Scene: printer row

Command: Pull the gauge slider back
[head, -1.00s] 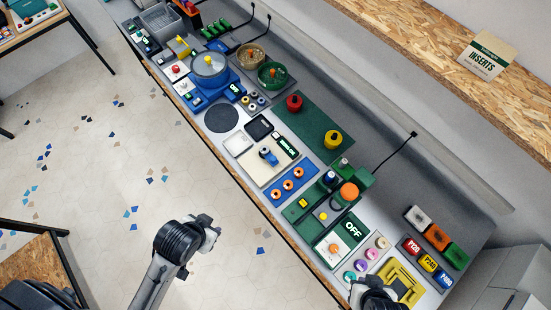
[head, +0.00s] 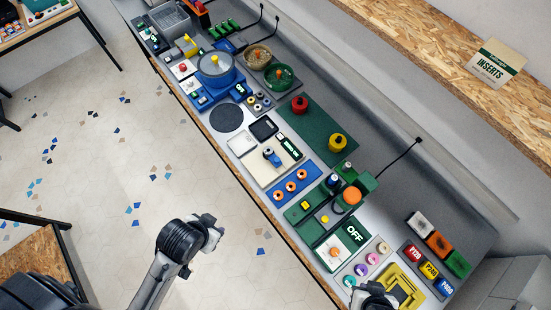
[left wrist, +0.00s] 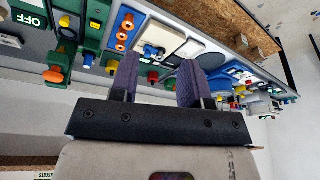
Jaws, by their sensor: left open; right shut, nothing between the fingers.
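The gauge slider's blue knob (head: 272,156) stands on a cream plate (head: 270,174) in the middle of the bench in the head view, beside a dark readout (head: 290,144) with lit characters. The knob also shows in the left wrist view (left wrist: 152,51), beyond the fingers. My left gripper (left wrist: 155,78) is open with nothing between its fingers, and is apart from the slider. In the head view my left arm is over the floor in front of the bench. My right gripper (head: 374,289) is shut and empty at the bottom edge, partly cut off, well away from the slider.
A blue panel with orange rings (head: 291,188) and a green unit (head: 308,206) lie on one side of the plate. A dark disc (head: 226,118) and a lidded pot (head: 215,66) lie on the other. The green mat (head: 318,127) behind holds red and yellow knobs.

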